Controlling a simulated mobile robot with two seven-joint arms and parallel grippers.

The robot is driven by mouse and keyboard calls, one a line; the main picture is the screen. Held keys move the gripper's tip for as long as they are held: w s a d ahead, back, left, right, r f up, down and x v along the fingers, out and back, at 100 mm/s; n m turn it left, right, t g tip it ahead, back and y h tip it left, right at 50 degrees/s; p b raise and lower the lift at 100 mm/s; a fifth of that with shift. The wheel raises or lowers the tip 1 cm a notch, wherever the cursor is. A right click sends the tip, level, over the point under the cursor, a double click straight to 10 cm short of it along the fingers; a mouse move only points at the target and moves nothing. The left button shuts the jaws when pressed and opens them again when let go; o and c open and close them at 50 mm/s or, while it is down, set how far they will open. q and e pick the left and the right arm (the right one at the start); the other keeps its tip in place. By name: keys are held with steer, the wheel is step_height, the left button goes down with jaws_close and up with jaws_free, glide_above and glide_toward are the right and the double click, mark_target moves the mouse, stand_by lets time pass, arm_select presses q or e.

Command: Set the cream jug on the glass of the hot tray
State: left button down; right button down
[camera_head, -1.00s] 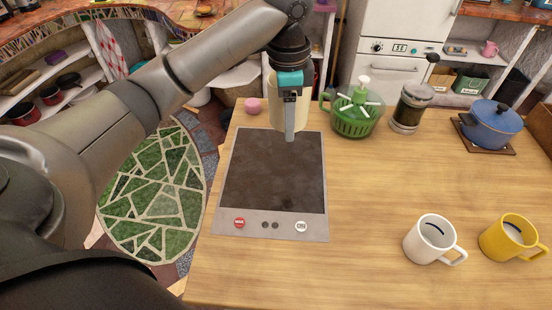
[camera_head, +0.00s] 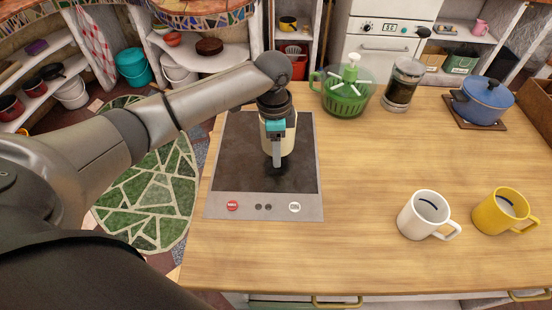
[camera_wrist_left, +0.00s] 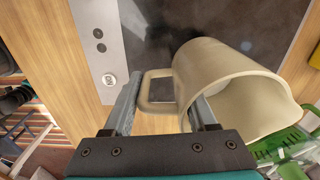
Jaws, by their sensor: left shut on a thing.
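The cream jug (camera_head: 290,137) is held by my left gripper (camera_head: 277,160) over the back right part of the hot tray's dark glass (camera_head: 235,165). The arm hides part of the jug in the head view. In the left wrist view the jug (camera_wrist_left: 215,75) shows its open mouth, and its handle (camera_wrist_left: 152,92) lies between the fingers of the left gripper (camera_wrist_left: 165,108). I cannot tell whether the jug's base touches the glass. The tray has a metal front strip with a red and a white button. My right gripper is not in view.
A green salad spinner (camera_head: 346,92) and a French press (camera_head: 403,84) stand behind and right of the tray. A blue pot (camera_head: 484,102), a white mug (camera_head: 424,216) and a yellow mug (camera_head: 500,212) stand farther right. The middle of the wooden counter (camera_head: 370,160) is clear.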

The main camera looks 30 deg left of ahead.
arm_select(q)
steer(key=shift+f, duration=1.95)
steer(key=shift+f, duration=0.2)
steer(key=shift+c, duration=1)
jaws_free()
step_height(320, 180, up, 12)
steer(key=p, duration=0.1)
steer(key=shift+a+r, duration=0.15)
steer(key=shift+r, duration=0.05)
steer(key=shift+s, duration=0.1)
